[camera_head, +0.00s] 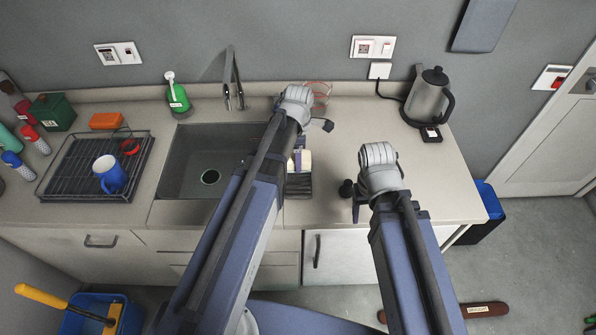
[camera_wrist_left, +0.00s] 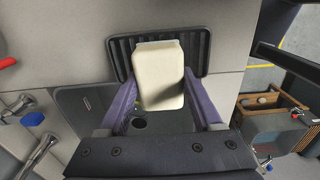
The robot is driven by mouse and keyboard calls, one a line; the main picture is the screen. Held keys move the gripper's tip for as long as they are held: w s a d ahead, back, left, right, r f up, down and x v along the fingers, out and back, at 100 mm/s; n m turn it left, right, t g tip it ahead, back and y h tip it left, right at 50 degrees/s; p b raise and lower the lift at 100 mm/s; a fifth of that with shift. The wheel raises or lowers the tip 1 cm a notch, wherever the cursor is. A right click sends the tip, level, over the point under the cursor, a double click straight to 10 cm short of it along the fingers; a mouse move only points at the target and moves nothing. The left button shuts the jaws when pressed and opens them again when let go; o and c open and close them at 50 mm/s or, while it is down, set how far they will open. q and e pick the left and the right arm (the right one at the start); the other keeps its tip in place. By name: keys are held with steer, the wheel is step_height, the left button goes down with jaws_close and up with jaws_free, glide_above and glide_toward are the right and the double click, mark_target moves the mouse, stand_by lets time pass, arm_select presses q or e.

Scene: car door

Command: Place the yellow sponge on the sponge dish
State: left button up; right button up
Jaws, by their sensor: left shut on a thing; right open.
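My left gripper (camera_head: 297,160) points down over the counter just right of the sink, shut on a pale yellow sponge (camera_head: 304,160). In the left wrist view the sponge (camera_wrist_left: 158,75) is an upright-looking rounded block between two purple fingers. The sponge dish (camera_head: 299,187) is a black ridged tray on the counter. In the left wrist view the dish (camera_wrist_left: 199,48) lies behind the sponge's far end. I cannot tell whether they touch. My right gripper (camera_head: 359,209) is open and empty, over the counter to the right; its fingers are largely hidden.
The sink (camera_head: 221,145) lies left of the dish, with a tap (camera_head: 234,80) behind. A black rack (camera_head: 75,178) holds a blue mug (camera_head: 109,174). A green soap bottle (camera_head: 177,98) stands behind the sink.

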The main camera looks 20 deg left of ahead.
arm_select(q)
steer(key=shift+f, duration=0.1)
step_height(320, 180, down, 4)
steer(key=b, duration=0.3)
steer(key=shift+b, duration=0.4)
steer(key=shift+r, duration=0.2)
steer(key=shift+f, duration=0.15)
steer(key=o, duration=1.2)
